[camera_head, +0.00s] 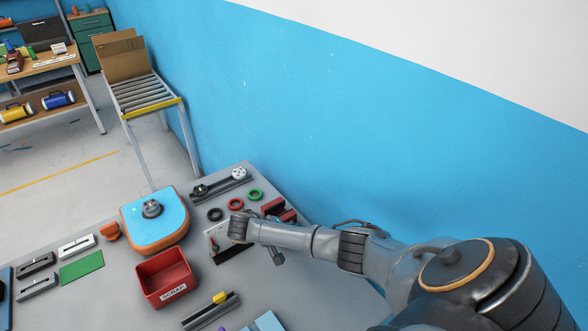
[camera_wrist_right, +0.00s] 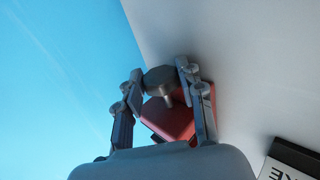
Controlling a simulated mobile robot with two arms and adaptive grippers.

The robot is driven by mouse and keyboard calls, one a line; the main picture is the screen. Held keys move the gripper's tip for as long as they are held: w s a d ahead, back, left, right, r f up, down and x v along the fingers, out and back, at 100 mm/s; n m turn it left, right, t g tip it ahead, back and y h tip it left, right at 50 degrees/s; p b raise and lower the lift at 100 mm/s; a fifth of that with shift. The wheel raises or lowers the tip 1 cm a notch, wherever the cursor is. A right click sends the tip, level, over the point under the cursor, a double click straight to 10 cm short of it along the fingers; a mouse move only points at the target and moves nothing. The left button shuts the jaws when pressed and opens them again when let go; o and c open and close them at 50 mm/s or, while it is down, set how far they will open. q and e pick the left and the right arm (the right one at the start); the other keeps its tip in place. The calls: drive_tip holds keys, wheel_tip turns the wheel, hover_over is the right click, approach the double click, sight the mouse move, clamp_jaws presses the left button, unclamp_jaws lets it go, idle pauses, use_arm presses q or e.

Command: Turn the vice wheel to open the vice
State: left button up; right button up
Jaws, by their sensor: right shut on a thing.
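The red vice (camera_head: 283,211) stands near the back right edge of the table, partly hidden behind my right arm. In the right wrist view its red body (camera_wrist_right: 168,120) lies between and beyond my fingers. The round grey vice wheel (camera_wrist_right: 160,80) shows in front of the red body, with a small stub on it. My right gripper (camera_wrist_right: 159,75) has one finger on each side of the wheel and is shut on it. In the head view the right fingers are hard to make out beside the arm. My left gripper is not in view.
A red bin (camera_head: 165,279), a blue-and-orange device (camera_head: 155,220), black, red and green rings (camera_head: 235,204) and a rail with a yellow piece (camera_head: 213,310) share the grey table. The blue wall (camera_head: 350,150) rises close behind. A dark labelled plate (camera_wrist_right: 292,160) is near the gripper.

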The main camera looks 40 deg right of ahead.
drive_tip(key=h+b, duration=0.1)
drive_tip(key=h, duration=0.1)
drive_tip(key=f+h+b, duration=0.1)
drive_tip(key=h+b, duration=0.1)
drive_tip(key=shift+a+g, duration=0.2)
drive_tip(key=shift+g, duration=0.1)
drive_tip(key=shift+r+h+b, duration=0.1)
drive_tip(key=shift+h+b, duration=0.8)
drive_tip(key=shift+b, duration=0.2)
drive_tip(key=o, duration=1.1)
drive_tip(key=shift+o, duration=0.2)
drive_tip(key=shift+s, duration=0.1)
